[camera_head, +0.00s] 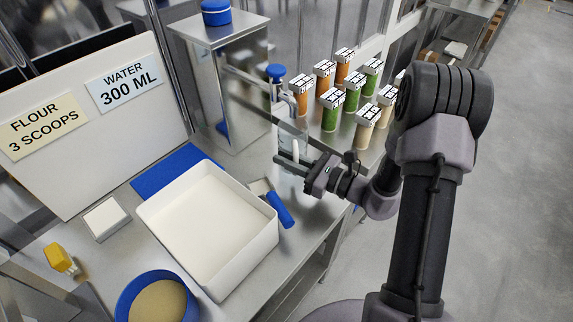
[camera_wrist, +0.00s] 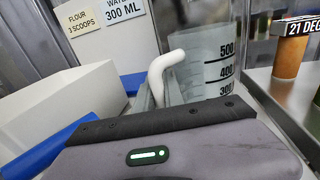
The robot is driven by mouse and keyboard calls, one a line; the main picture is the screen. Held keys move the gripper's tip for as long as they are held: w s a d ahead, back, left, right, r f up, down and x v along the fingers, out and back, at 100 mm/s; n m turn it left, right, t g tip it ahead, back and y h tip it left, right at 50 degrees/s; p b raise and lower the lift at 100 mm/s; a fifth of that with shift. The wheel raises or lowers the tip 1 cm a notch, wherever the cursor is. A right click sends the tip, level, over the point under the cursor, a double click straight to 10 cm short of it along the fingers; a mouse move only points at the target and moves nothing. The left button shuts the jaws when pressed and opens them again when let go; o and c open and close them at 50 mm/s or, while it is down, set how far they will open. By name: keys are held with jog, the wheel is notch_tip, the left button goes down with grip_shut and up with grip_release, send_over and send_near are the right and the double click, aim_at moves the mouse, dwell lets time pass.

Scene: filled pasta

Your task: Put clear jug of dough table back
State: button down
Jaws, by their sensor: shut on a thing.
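The clear jug (camera_wrist: 208,62) has black measuring marks and a white handle (camera_wrist: 157,78). It stands upright under or near the metal dispenser's tap in the head view, where the jug (camera_head: 288,137) looks faint and see-through. My gripper (camera_head: 299,163) reaches it from the right and is shut on the jug's handle. In the wrist view the gripper's fingers (camera_wrist: 157,92) lie on both sides of the white handle. The jug's base is hidden, so I cannot tell whether it touches the table (camera_head: 316,215).
A white tub (camera_head: 272,237) stands on the table left of my gripper, with a blue-handled scoop (camera_head: 280,209) beside it. Several labelled jars (camera_head: 330,108) stand behind to the right. A metal dispenser (camera_head: 228,90) rises behind. A blue bowl (camera_head: 128,296) is at front left.

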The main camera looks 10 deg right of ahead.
jog(key=shift+f, duration=0.55)
jog(key=c, duration=1.4)
grip_release()
jog(key=shift+c, duration=0.2)
